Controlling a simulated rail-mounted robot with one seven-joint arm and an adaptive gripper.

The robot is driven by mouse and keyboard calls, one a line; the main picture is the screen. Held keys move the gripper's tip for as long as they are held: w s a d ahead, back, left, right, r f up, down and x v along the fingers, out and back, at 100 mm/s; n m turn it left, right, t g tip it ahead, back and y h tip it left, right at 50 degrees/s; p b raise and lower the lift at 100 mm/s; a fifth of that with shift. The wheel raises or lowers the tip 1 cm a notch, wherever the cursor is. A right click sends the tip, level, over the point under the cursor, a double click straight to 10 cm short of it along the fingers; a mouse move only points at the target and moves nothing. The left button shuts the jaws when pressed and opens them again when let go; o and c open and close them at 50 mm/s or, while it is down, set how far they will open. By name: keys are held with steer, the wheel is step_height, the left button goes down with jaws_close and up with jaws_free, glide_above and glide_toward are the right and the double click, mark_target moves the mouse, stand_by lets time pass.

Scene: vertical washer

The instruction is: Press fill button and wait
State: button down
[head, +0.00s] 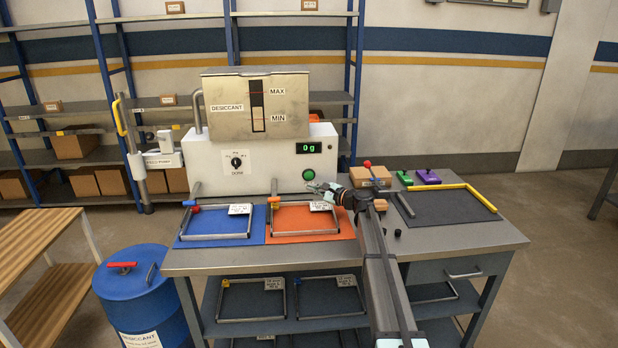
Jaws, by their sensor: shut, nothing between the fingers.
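The white filling machine (215,160) stands at the back of the metal table. A round green button (308,174) is on its front, below a green display (308,148) that reads "0g". A dial knob (236,161) sits to the left. On top is the metal desiccant hopper (225,97) with a MAX/MIN level window (257,105). My gripper (312,186) is shut and empty, just below and in front of the green button, its fingers pointing toward the machine. The button is visible; I cannot tell whether the fingertips touch anything.
A blue mat (190,238) and an orange mat (285,238) hold metal frames with labels. A brown block (368,176), green and purple parts (428,176) and a dark mat (440,208) with a yellow bar lie to the right. A blue desiccant drum (135,295) stands at front left.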

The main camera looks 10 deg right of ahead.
mark_target(306, 176)
steer(key=shift+w+d, duration=0.2)
steer(key=shift+w, duration=3.05)
steer(key=shift+w, duration=0.1)
steer(key=shift+w, duration=0.35)
steer(key=shift+w, duration=0.55)
steer(key=shift+s, duration=0.2)
steer(key=shift+s+b, duration=0.35)
steer(key=shift+s, duration=0.45)
steer(key=shift+s+a, duration=0.15)
steer(key=shift+s, duration=2.35)
steer(key=shift+f, duration=0.1)
